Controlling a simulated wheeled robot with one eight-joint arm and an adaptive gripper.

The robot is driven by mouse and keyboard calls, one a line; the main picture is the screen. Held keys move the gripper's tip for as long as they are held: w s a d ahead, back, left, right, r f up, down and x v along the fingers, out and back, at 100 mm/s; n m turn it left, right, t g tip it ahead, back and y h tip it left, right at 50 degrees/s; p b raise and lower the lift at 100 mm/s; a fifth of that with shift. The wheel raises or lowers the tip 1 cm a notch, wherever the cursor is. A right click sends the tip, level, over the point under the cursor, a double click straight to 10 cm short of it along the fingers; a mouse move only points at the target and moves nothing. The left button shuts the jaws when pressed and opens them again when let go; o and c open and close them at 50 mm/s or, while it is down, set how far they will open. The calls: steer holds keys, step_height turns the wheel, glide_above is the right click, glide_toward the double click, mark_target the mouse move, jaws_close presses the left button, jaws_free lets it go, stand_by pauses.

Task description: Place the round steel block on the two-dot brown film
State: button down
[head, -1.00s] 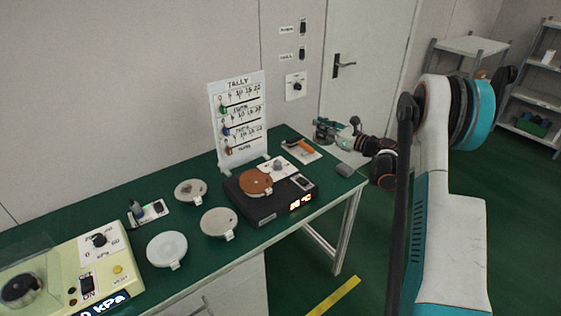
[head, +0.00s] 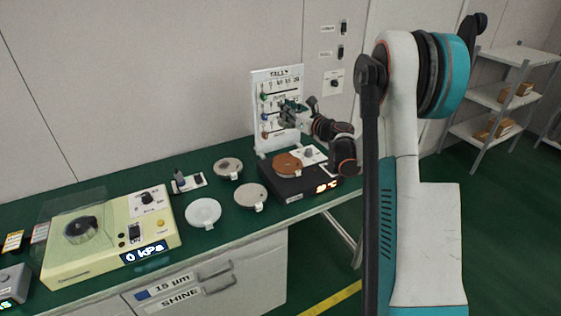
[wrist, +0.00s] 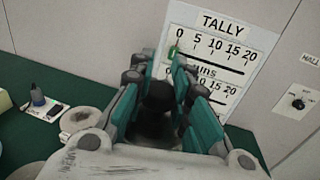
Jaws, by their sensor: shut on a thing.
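My gripper (head: 293,112) is raised in front of the tally board, above the back of the green bench. In the wrist view its teal fingers (wrist: 158,90) are closed around a dark rounded thing (wrist: 158,96), which seems to be the round steel block; the fingers hide much of it. An orange-brown disc (head: 287,163) lies on the black heater box, below my gripper. Paler discs lie to its left: a grey-brown one (head: 228,168), a beige one (head: 250,194) and a white one (head: 203,213). Dots on them are too small to read.
The tally board (head: 277,85) stands upright close to my gripper. The black heater box (head: 300,190) has a lit display. A cream vacuum unit (head: 110,245) reading 0 kPa fills the left of the bench.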

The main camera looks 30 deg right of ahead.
step_height(320, 180, down, 19)
steer(key=b, duration=0.6)
steer(key=shift+r, duration=0.1)
steer(key=c, duration=1.3)
jaws_free()
steer(key=shift+c, duration=0.2)
steer(key=p+v, duration=0.2)
steer(key=v, duration=1)
